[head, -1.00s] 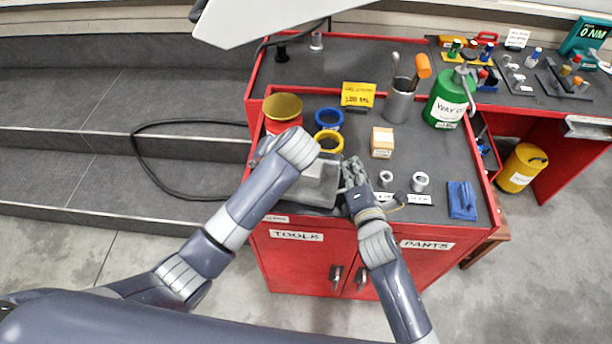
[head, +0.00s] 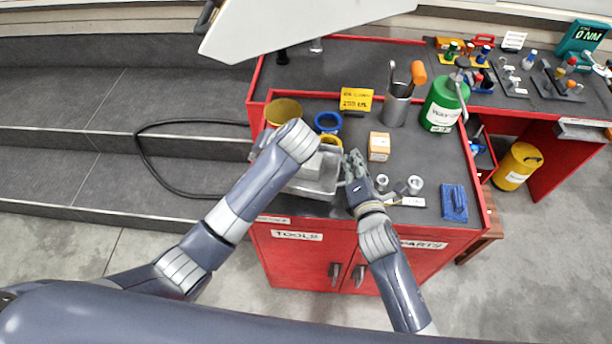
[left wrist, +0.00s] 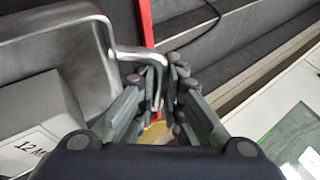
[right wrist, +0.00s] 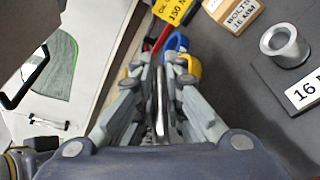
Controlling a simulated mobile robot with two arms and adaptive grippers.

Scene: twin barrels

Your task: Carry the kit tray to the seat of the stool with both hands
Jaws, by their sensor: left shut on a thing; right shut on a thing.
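The kit tray (head: 325,172) is a grey metal tray at the front left of the red cart's top. A pale box labelled "12 M" (left wrist: 28,122) lies in it in the left wrist view. My left gripper (head: 262,146) is at the tray's left side, shut on a bent metal handle (left wrist: 128,53). My right gripper (head: 352,164) is shut on the right handle (right wrist: 159,88). The tray seems raised a little; its underside is hidden. A brown wooden piece (head: 482,246), perhaps the stool, shows beside the cart's right side; its seat is mostly hidden.
Behind the tray stand a yellow-topped tin (head: 284,110), a blue ring (head: 327,121) and a yellow ring. A small box (head: 379,146), metal cup (head: 396,108), green bottle (head: 440,105) and blue block (head: 454,203) stand to the right. Grey steps (head: 90,180) lie left.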

